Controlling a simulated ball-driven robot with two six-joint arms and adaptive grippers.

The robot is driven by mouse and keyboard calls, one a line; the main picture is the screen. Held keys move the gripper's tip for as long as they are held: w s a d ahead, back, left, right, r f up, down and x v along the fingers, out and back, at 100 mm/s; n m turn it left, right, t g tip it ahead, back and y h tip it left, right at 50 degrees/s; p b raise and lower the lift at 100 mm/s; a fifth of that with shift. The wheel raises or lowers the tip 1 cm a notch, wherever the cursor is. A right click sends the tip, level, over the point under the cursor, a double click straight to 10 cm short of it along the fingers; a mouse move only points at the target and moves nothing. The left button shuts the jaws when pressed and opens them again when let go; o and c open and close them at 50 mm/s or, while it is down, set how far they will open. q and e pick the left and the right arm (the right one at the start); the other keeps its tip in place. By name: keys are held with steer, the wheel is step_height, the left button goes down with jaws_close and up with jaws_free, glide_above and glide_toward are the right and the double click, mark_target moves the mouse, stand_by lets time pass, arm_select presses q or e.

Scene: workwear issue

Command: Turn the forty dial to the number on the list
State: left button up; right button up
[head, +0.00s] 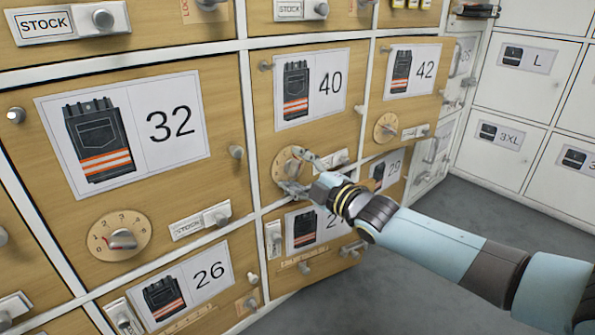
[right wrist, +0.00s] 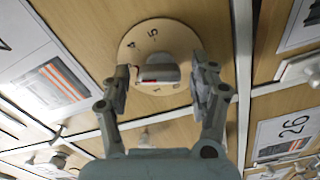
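The forty dial (head: 290,162) is a round wooden plate on the door marked 40 (head: 331,84). It also shows in the right wrist view (right wrist: 163,37), with small numbers round its rim and a grey knob (right wrist: 158,73) with a red mark at its left end. My right gripper (head: 294,172) reaches in from the right in the head view. In the right wrist view its open fingers (right wrist: 160,88) stand on either side of the knob. The left finger is close to the knob's end; I cannot tell whether it touches. A gap shows at the right finger. No list is recognisable.
The 32 door (head: 219,140) has its own dial (head: 119,235) at lower left. The 42 door (head: 413,72) has another dial (head: 388,127). Knobs and label holders stick out around my right gripper. White lockers (head: 525,80) stand at right, above clear grey floor (head: 480,205).

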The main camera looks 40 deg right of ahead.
steer(key=c, duration=1)
arm_select(q)
steer(key=shift+s, duration=0.1)
arm_select(e)
steer(key=shift+m, duration=0.3)
steer(key=shift+m+p, duration=0.3)
steer(key=shift+m, duration=0.9)
arm_select(q)
steer(key=r+g, duration=0.1)
steer(key=r+g+p, duration=0.1)
steer(key=r+g, duration=0.1)
steer(key=shift+s+r+p, duration=0.25)
steer(key=shift+s+p, duration=0.05)
steer(key=shift+p, duration=0.1)
arm_select(e)
steer(key=m, duration=0.4)
steer(key=shift+d+m, duration=0.1)
steer(key=shift+m, duration=0.3)
arm_select(q)
steer(key=shift+r, duration=0.1)
arm_select(e)
steer(key=shift+f, duration=0.1)
steer(key=o, duration=1.2)
steer(key=shift+c, duration=0.2)
